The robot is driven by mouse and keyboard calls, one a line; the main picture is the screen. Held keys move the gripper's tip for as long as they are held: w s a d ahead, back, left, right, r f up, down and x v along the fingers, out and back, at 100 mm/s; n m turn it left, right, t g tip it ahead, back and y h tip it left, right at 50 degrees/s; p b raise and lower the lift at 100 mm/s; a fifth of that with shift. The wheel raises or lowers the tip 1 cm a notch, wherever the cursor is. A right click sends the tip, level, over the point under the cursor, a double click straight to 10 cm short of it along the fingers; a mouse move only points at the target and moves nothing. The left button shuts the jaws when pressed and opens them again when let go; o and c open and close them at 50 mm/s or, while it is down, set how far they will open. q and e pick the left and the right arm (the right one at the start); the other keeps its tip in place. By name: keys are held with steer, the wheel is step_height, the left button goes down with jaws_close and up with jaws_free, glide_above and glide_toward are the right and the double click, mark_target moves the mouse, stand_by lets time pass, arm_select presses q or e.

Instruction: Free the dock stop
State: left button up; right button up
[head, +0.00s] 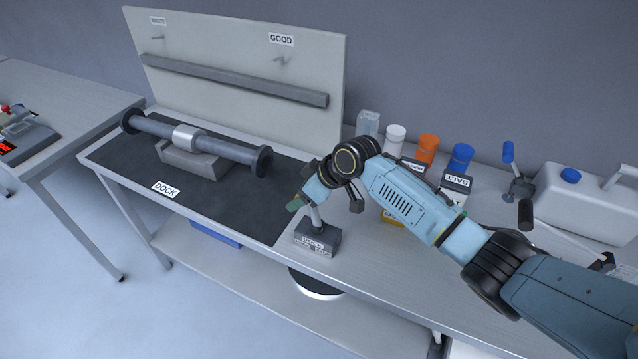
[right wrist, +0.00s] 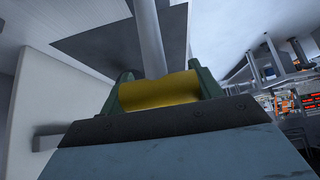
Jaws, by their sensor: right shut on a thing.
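The dock stop (head: 317,240) is a small dark grey block with a white-lettered label, on the bench just right of the black dock mat (head: 240,195). A short grey lever (head: 316,214) rises from it, tilted. My right gripper (head: 302,203) is at the lever's top, its green fingertips showing. In the right wrist view its green fingers are shut on a yellow cylindrical grip (right wrist: 160,90), with a grey rod (right wrist: 150,38) running beyond it. The gripper hides this grip in the head view. My left gripper is not in view.
A flanged grey pipe (head: 220,149) lies on a cradle (head: 190,165) on the mat. A backboard with a GOOD label (head: 281,39) stands behind. Bottles (head: 428,146), a SALT box (head: 457,185) and a white canister (head: 590,200) stand at right. The mat's front is clear.

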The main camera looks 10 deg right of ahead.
steer(key=shift+w+a+f+g+h, duration=0.25)
steer(key=shift+w+a+g+h, duration=0.15)
steer(key=shift+a+h, duration=0.1)
steer(key=shift+w+a+f+g+h, duration=0.25)
steer(key=shift+w+a+g+h, duration=0.15)
steer(key=shift+a+h, duration=0.1)
steer(key=shift+w+a+f+b, duration=0.15)
steer(key=shift+w+a+f, duration=0.2)
steer(key=shift+f, duration=0.2)
steer(key=shift+w+a+f+b, duration=0.15)
steer(key=shift+w+a+f, duration=0.05)
steer(key=shift+a+f, duration=0.3)
steer(key=shift+f, duration=0.2)
steer(key=o, duration=1.4)
steer(key=shift+r, duration=0.2)
steer(key=v, duration=1.3)
steer(key=shift+r+p, duration=0.1)
steer(key=shift+p, duration=0.2)
